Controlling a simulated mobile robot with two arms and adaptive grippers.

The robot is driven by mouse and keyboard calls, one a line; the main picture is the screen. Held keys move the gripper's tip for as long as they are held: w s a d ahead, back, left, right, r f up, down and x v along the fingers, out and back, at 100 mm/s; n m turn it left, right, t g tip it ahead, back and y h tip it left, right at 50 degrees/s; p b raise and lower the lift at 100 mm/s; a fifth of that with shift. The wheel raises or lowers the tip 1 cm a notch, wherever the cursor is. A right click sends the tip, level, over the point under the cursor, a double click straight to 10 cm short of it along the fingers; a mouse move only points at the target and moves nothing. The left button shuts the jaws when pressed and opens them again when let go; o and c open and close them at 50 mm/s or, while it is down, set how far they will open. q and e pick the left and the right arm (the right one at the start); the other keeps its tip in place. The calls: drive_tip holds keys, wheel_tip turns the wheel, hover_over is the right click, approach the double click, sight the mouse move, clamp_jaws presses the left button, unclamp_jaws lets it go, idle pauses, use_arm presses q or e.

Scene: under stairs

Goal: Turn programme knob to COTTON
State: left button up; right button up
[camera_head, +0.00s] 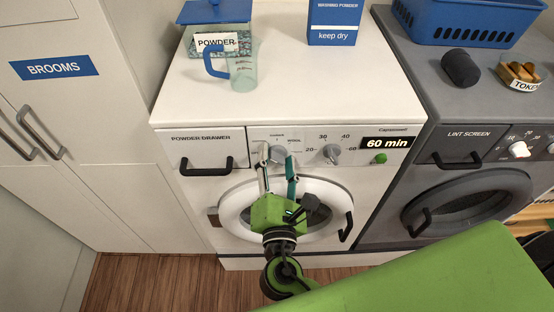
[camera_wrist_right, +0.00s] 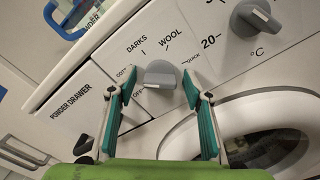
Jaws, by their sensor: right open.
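The programme knob (camera_head: 277,154) is a small grey dial on the white washing machine's front panel. In the right wrist view the knob (camera_wrist_right: 159,74) has a raised grip bar lying roughly across the picture. Around it are printed DARKS, WOOL, QUICK and a partly hidden label beginning "COT" at its left. I cannot tell clearly which label its pointer marks. My right gripper (camera_head: 278,152) is open in front of the panel. In the wrist view the fingertips (camera_wrist_right: 160,84) stand either side of the knob with visible gaps. My left gripper is not in view.
A temperature knob (camera_head: 332,153) sits right of it, then a "60 min" display (camera_head: 387,143) and green button (camera_head: 380,159). The powder drawer handle (camera_head: 206,166) sticks out at left; the round door (camera_head: 325,192) is below. A jug (camera_head: 243,66) stands on top.

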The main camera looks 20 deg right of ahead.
drive_tip(key=v, duration=1.2)
drive_tip(key=s+d+f+m+g+y, duration=0.15)
drive_tip(key=f+g, duration=0.25)
drive_tip(key=f, duration=1.3)
drive_tip(key=s+f+m+g+y, duration=0.2)
drive_tip(key=f+g, duration=0.2)
drive_tip(key=f, duration=1.4)
drive_tip(key=s+d+f+m+g, duration=0.4)
drive_tip(key=s+d+f+m, duration=0.2)
drive_tip(key=s+f+m, duration=0.3)
drive_tip(key=s+d+f+m+g+y+b, duration=0.1)
drive_tip(key=s+d+f+m+g, duration=0.3)
drive_tip(key=s+f+m, duration=0.6)
drive_tip(key=s+d+f, duration=0.2)
drive_tip(key=s+f, duration=0.2)
drive_tip(key=f, duration=0.2)
drive_tip(key=shift+s+b, duration=0.25)
drive_tip(key=shift+b, duration=0.05)
